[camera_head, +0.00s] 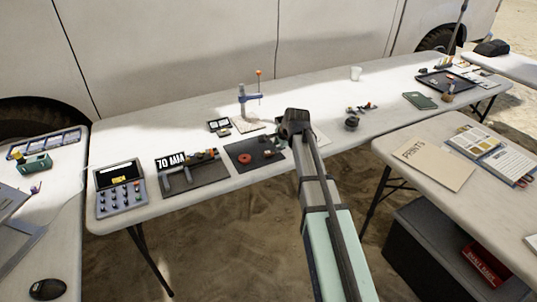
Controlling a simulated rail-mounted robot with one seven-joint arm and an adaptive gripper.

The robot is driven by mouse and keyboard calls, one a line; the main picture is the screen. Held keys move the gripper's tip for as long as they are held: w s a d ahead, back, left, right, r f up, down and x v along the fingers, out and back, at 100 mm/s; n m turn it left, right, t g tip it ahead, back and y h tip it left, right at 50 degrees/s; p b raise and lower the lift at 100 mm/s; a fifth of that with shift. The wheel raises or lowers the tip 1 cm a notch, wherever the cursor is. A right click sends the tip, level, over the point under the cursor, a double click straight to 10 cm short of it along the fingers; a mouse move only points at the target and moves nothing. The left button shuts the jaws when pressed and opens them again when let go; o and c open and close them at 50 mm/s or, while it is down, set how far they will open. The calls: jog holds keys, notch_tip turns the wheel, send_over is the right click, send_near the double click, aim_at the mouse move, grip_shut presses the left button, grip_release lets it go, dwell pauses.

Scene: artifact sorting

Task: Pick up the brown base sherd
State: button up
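I cannot pick out the brown base sherd for certain at this size. Small dark and brownish pieces (352,122) lie on the long white table (320,92), right of my arm. My arm reaches up from the bottom of the picture over the table's front edge. Its dark end, with my gripper (294,122), is above the table in front of a pale sheet. The fingers are too small and hidden to read, and nothing held can be made out.
A control panel (120,190) and a tool on a mat (190,170) stand left. A vehicle (170,50) is behind.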

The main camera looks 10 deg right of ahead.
aim_at(275, 158)
jog(key=shift+p+x, duration=0.45)
jog(key=shift+x, duration=3.15)
jog(key=shift+d, duration=0.2)
grip_shut()
